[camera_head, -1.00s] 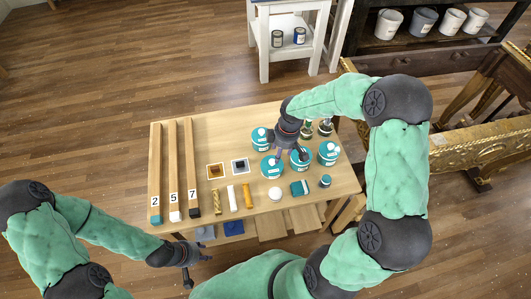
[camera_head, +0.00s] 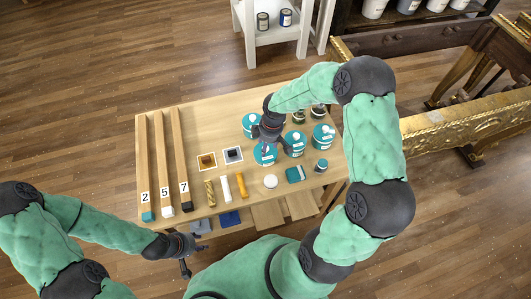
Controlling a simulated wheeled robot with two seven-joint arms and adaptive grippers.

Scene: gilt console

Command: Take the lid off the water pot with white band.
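Several teal pots with white labels and pale tops stand on the wooden table, among them a back left pot (camera_head: 250,121), a front left pot (camera_head: 265,156), a middle pot (camera_head: 294,148) and a right pot (camera_head: 323,138). Two small dark jars (camera_head: 318,111) stand behind them. I cannot tell which has the white band. My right gripper (camera_head: 266,142) points down over the two left pots, fingers spread, with no lid visible in it. It partly hides them. My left gripper (camera_head: 191,254) is open and empty, off the table's front edge.
Three long wooden bars (camera_head: 163,170) numbered 2, 5 and 7 lie at the table's left.

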